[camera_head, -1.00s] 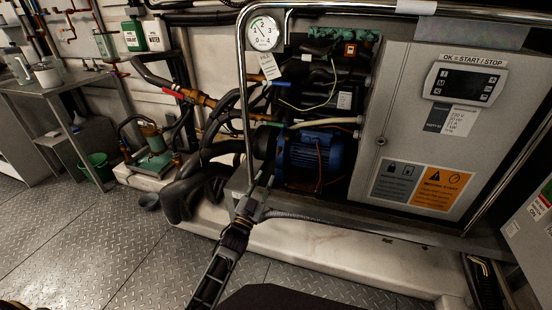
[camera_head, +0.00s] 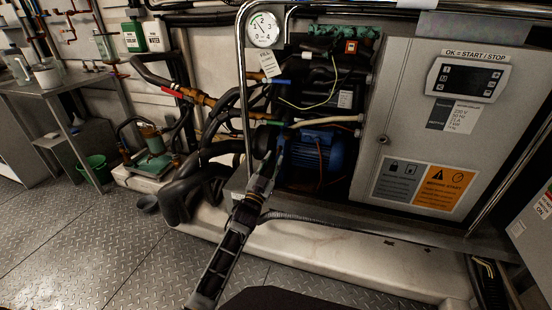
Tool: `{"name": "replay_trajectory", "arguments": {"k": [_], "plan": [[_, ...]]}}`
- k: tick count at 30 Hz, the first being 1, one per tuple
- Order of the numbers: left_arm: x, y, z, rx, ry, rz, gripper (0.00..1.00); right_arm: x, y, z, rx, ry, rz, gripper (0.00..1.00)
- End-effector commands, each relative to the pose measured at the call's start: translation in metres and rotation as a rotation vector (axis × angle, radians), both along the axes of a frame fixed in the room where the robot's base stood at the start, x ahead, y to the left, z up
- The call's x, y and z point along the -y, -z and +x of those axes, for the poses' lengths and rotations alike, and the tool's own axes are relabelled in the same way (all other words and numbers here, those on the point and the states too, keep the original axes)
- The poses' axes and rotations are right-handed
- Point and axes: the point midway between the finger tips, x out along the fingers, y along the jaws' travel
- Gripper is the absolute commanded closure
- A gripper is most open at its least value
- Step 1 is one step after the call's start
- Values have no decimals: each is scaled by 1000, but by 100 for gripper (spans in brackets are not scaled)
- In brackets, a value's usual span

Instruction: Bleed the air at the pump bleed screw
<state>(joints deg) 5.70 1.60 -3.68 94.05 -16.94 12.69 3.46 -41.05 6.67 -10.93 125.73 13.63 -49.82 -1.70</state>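The pump sits low in the open bay of the chiller frame. Its blue motor (camera_head: 312,153) lies on its side, with a dark round pump head (camera_head: 263,143) at its left end. The bleed screw is too small or too hidden to make out. My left gripper (camera_head: 271,162) reaches up from the bottom of the view, in front of the pump head and the motor's left end. Its fingers are small and dark against the pump, so I cannot tell if they are open, shut or touching it. My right gripper is not in view.
A bent metal frame tube (camera_head: 243,75) stands left of the bay, near my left gripper. Black hoses (camera_head: 222,118) crowd the left side. A gauge (camera_head: 263,30) hangs above, and the grey control cabinet (camera_head: 402,110) stands right. A green bucket (camera_head: 97,168) and grey bench stand left.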

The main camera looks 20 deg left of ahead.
Motion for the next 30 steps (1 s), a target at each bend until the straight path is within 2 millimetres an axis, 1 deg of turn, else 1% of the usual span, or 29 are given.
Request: {"name": "replay_trajectory", "arguments": {"k": [1, 3, 10, 15, 24, 25, 26, 30], "plan": [[1, -2, 4, 2, 1, 0, 73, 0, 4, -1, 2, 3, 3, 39], [2, -4, 9, 2, 1, 0, 73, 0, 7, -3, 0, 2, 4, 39], [4, -9, 22, 2, 1, 0, 73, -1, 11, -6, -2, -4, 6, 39], [4, -11, 26, 1, 0, 0, 73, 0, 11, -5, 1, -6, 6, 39], [4, -11, 27, 1, 0, 0, 73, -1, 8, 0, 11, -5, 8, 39], [4, -11, 27, 1, 0, 0, 74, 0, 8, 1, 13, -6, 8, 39], [4, -11, 27, 1, 0, 0, 78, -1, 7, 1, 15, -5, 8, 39], [4, -11, 27, 1, 0, 0, 96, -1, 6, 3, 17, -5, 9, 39]]}}
